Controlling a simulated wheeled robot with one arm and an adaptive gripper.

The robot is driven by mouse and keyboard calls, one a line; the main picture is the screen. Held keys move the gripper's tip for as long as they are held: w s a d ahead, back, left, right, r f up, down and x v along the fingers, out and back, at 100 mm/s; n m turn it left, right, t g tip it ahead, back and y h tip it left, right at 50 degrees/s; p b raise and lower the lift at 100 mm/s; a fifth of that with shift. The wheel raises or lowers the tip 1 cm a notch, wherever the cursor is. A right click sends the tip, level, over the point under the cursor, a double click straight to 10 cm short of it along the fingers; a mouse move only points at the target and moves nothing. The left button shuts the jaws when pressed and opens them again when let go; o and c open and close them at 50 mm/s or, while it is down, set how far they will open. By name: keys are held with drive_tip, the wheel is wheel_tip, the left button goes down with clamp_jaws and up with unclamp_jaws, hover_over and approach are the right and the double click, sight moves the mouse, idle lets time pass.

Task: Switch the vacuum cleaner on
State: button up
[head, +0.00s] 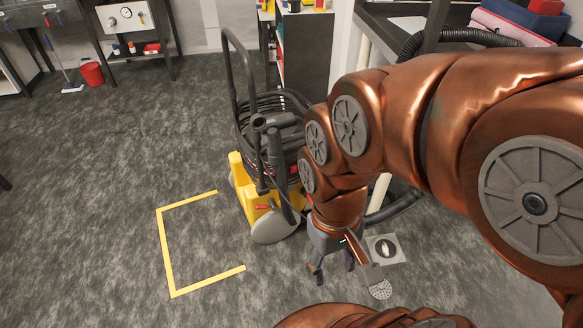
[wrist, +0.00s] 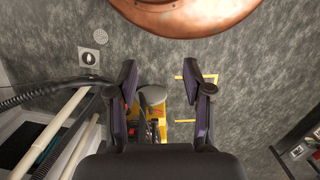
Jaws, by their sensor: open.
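The vacuum cleaner (head: 243,184) stands upright on the floor left of my arm in the head view. It has a yellow base, grey wheels, a black hose coiled on top and a tall black handle. A small red part (head: 262,207) shows low on its yellow side; I cannot tell if it is the switch. My gripper (head: 332,268) is open and empty, pointing down to the right of the cleaner's grey wheel. In the wrist view the cleaner (wrist: 153,96) shows between and beyond the open fingers of my gripper (wrist: 160,72), partly hidden by the wrist.
A square plate with a dark centre (head: 386,250) and a round perforated disc (head: 380,289) lie on the floor. A yellow floor marking (head: 168,250) is left of the cleaner. A bench (head: 365,22) with a hose is at right.

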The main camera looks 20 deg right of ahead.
clamp_jaws()
idle(1.4)
